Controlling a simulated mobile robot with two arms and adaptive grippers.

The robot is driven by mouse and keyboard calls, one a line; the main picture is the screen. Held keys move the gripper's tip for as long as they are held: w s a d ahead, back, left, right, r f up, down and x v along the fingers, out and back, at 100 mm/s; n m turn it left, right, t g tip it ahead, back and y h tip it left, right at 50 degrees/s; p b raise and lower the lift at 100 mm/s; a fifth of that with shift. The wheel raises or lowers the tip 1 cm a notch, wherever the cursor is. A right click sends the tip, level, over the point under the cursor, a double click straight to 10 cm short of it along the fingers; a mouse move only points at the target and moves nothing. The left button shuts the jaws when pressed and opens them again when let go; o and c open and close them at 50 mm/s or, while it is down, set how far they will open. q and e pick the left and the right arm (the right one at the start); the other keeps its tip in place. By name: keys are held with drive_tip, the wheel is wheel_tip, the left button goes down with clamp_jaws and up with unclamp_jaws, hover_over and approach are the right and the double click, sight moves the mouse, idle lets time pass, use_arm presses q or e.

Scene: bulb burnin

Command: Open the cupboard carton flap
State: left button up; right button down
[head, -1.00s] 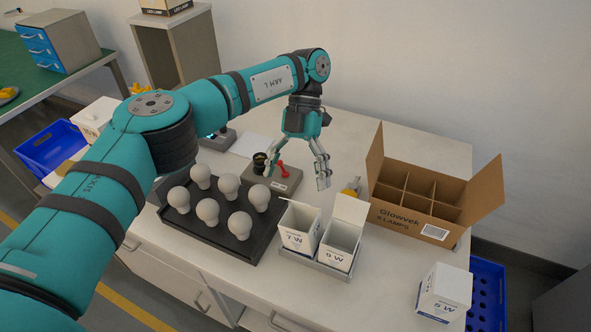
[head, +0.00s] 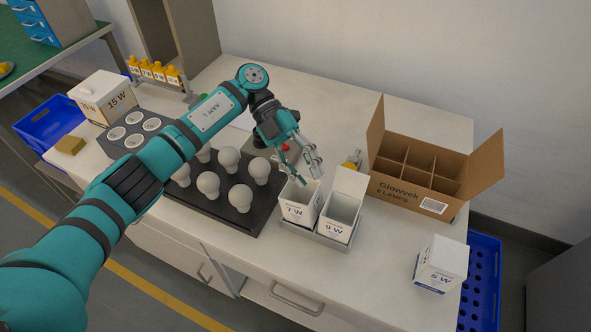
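No carton is marked as the cupboard carton. A white 7 W carton (head: 298,213) and a white 9 W carton (head: 338,222) stand side by side in a small grey tray (head: 317,238). The 9 W carton is open at the top, with its flap (head: 350,183) standing up at the back. The top of the 7 W carton is partly hidden by my fingers. My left gripper (head: 309,178) is just above and behind the 7 W carton, fingers apart and empty; I cannot tell whether it touches the carton. My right gripper is out of view.
A black tray of white bulbs (head: 240,198) lies left of the cartons. An open brown Glowvek box (head: 410,194) stands behind right. A 5 W carton (head: 440,265) is at the front right, a 15 W carton (head: 104,97) at the far left.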

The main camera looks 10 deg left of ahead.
use_arm(q)
drive_tip(key=w+a+n+t+h, duration=0.2)
drive_tip(key=a+n+t+h, duration=0.6)
drive_tip(key=a, duration=1.1)
drive_tip(key=d+f+n+p, duration=0.1)
drive_tip(key=d, duration=0.4)
drive_tip(key=d+f+n+y+p, duration=0.1)
drive_tip(key=d+f+p, duration=0.1)
drive_tip(key=d, duration=0.3)
drive_tip(key=w+d+f+t+y+p, duration=0.1)
drive_tip(key=d+p, duration=0.1)
drive_tip(key=d, duration=0.3)
drive_tip(key=shift+d+f+n, duration=0.2)
drive_tip(key=shift+f+n, duration=0.15)
drive_tip(key=shift+n, duration=0.05)
drive_tip(key=shift+w+d+f, duration=0.1)
drive_tip(key=shift+d+f, duration=0.2)
drive_tip(key=shift+d, duration=0.35)
drive_tip(key=shift+c, duration=0.4)
clamp_jaws()
